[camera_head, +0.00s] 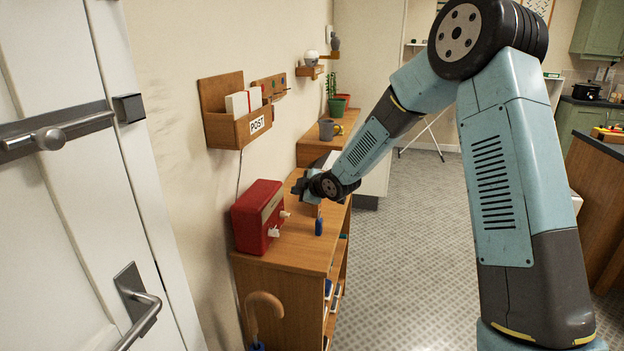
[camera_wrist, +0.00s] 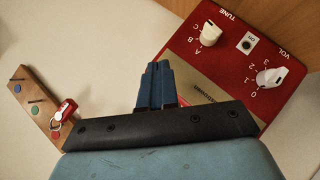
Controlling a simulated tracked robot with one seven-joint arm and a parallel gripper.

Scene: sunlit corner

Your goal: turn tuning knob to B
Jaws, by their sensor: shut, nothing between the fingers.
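The red radio (camera_head: 252,218) stands on the wooden cabinet near the wall, with two pale knobs on its front. In the wrist view its red face (camera_wrist: 188,47) fills the upper right. The white tuning knob (camera_wrist: 211,33) sits under the word TUNE, beside the letters A, B and C. The volume knob (camera_wrist: 271,77) is farther right. My gripper (camera_wrist: 158,66) is shut and empty, left of the tuning knob and apart from it. In the head view my gripper (camera_head: 298,187) is above the cabinet, behind the radio.
A small blue object (camera_head: 319,226) stands on the cabinet top (camera_head: 297,246) right of the radio. A wooden POST holder (camera_head: 228,130) hangs above. A key rack (camera_wrist: 36,103) is on the wall. A door handle (camera_head: 143,308) and an umbrella handle (camera_head: 262,299) are nearer.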

